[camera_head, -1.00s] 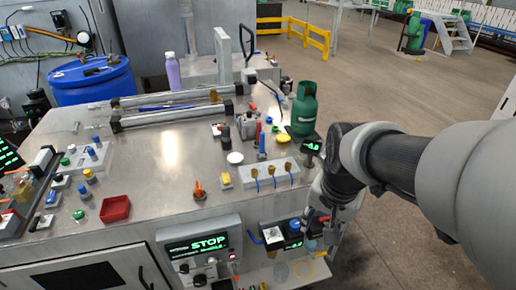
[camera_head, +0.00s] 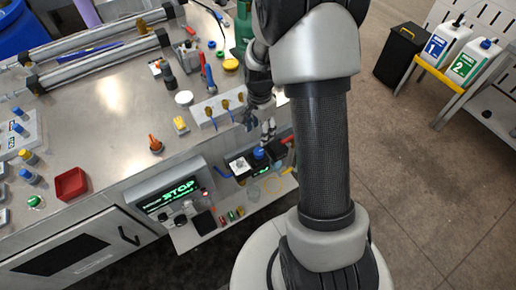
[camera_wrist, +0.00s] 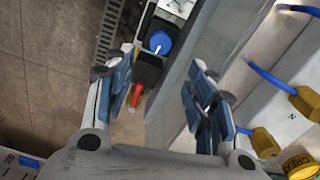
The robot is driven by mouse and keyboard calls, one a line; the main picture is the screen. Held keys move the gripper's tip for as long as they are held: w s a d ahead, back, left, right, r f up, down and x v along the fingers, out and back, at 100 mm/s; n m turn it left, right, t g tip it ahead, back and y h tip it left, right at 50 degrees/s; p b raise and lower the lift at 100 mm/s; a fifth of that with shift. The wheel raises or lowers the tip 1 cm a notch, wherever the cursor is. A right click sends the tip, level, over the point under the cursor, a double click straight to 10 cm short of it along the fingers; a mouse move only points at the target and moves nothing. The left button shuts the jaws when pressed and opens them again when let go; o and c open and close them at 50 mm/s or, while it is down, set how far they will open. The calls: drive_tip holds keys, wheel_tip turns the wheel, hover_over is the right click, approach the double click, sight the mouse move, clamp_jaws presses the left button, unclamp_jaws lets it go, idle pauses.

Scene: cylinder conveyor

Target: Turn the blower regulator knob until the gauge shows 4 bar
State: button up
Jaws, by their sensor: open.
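The blue regulator knob (camera_head: 258,153) sits on a dark unit at the bench's front edge, above a small shelf. In the wrist view the blue knob (camera_wrist: 159,42) has a white mark and lies beyond my fingertips, roughly between their lines. My gripper (camera_head: 260,126) is open and empty, just above the knob in the head view. In the wrist view my gripper (camera_wrist: 163,80) shows both blue-padded fingers wide apart, not touching the knob.
A red lever (camera_wrist: 138,95) is close to the knob, between my fingers' lines. A white block with brass fittings (camera_head: 217,108) and blue hoses stands close by on the bench. The STOP display box (camera_head: 170,195) is to the left. Open floor (camera_head: 420,190) lies to the right.

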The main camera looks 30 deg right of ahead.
sight(259, 151)
wheel_tip(259, 151, down, 12)
drive_tip(key=b, duration=0.3)
drive_tip(key=shift+r, duration=0.25)
drive_tip(key=shift+c, duration=0.2)
drive_tip(key=c, duration=1)
drive_tip(key=shift+c, duration=0.2)
